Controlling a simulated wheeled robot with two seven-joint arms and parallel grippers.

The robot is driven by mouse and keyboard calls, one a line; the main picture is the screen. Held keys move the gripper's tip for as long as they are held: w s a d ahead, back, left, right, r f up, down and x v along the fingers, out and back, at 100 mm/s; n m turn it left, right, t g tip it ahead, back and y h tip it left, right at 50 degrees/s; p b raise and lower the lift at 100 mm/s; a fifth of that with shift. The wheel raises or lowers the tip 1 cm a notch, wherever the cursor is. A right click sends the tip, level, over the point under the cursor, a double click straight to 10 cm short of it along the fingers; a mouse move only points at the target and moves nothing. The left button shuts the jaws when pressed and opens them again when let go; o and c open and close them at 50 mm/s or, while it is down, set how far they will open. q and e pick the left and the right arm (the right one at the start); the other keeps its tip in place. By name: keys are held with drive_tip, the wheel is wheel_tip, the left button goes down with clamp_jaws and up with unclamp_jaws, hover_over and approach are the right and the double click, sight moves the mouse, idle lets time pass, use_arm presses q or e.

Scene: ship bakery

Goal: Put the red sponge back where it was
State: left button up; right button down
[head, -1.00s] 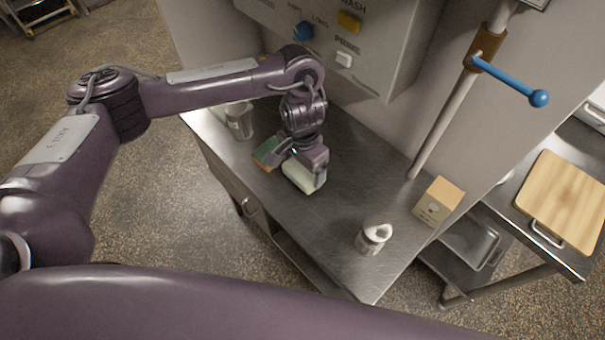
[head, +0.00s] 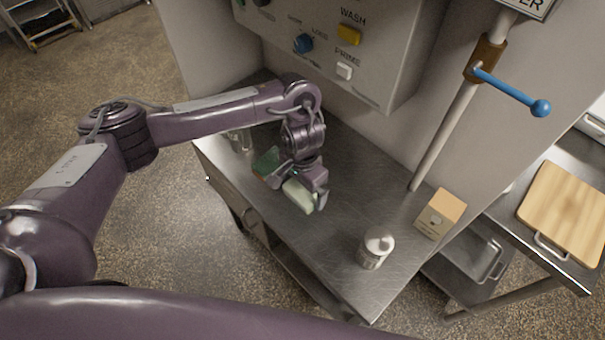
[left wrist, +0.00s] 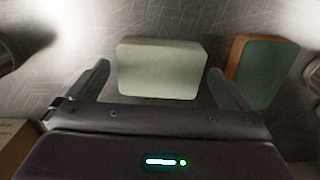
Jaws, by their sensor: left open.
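A sponge with orange-red sides and a green top (head: 265,162) lies on the steel counter, partly behind my left gripper. It also shows in the left wrist view (left wrist: 262,70), just outside the right finger. A pale green-white block, like a sponge (head: 298,197), is by my left gripper (head: 299,188). In the left wrist view my left gripper (left wrist: 160,78) is open, with the pale block (left wrist: 160,68) in front of and between its fingers. A gap shows at each side. Whether the block rests fully on the counter is hard to tell. My right gripper is not seen.
A clear container (head: 240,138) stands at the counter's far left. A pipe with a blue lever (head: 512,92) rises behind. The steel counter (head: 345,185) is bare between block and box.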

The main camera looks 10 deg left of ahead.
sight(302, 191)
use_arm(q)
wheel_tip(302, 191, up, 12)
drive_tip(key=p, duration=0.1)
drive_tip(key=shift+f, duration=0.25)
idle(0.4)
